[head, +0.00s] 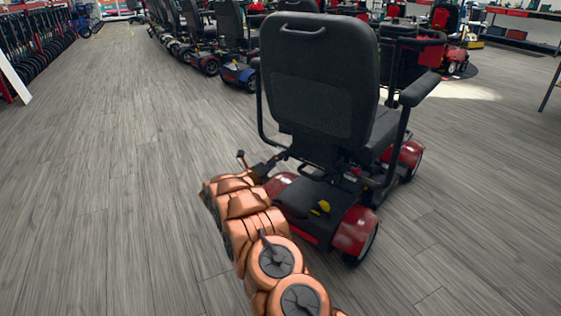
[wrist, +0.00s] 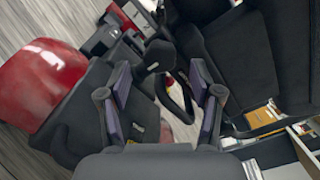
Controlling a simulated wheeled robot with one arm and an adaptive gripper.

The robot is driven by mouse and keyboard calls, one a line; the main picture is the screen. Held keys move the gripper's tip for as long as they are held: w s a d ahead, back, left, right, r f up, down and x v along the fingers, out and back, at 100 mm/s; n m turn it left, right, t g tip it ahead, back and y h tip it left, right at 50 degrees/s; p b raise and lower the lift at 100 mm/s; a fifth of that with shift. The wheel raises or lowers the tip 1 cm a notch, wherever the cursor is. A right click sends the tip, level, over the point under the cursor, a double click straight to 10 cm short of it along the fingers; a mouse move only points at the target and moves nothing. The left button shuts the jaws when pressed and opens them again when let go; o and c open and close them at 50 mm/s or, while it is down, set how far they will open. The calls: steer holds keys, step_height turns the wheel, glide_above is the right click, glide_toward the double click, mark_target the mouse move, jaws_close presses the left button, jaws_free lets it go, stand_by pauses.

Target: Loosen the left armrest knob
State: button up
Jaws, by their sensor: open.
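A red and black mobility scooter stands with its seat back (head: 318,85) toward me. Its left armrest tube (head: 261,110) runs down the left side of the seat and bends in under it. In the wrist view, a dark knob-like part (wrist: 159,55) shows just beyond and between my fingertips; I cannot tell for sure that it is the armrest knob. My gripper (wrist: 160,83) is open, with a finger on each side and a clear gap between them. In the head view my arm reaches to the scooter's left rear, and the gripper is hard to make out there.
The red rear fender (wrist: 42,85) and the dark seat (wrist: 235,55) flank the gripper in the wrist view. A curved black loop (wrist: 175,100) lies between the fingers' lines. More scooters (head: 237,72) stand in a row behind. The wooden floor (head: 110,170) at left is clear.

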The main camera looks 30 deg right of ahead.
steer(key=shift+b+x, duration=0.4)
steer(key=shift+x, duration=1.25)
steer(key=c, duration=1.1)
steer(key=shift+c, duration=0.2)
